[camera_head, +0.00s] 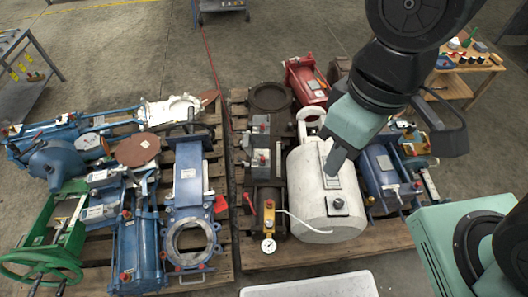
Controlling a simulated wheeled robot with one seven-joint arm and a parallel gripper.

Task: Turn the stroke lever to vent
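A yellow valve block (269,215) with a round white pressure gauge (268,246) stands at the front of the middle pallet. A small red lever (249,202) slants up beside its left side; I cannot tell whether this is the stroke lever. A large white cylinder (325,190) lies just right of the block, with a thin white tube curving between them. My gripper (337,165) hangs over the white cylinder, right of and apart from the red lever. Its fingertips are not clear from this angle, and I cannot see whether they touch the cylinder. My arm hides part of the goods behind.
The left pallet (228,262) holds blue valves and a green handwheel (45,262). Blue actuators (384,170) and a red one (305,80) crowd the middle pallet. A white tray (312,286) is at the front edge. A wooden table (462,85) stands back right.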

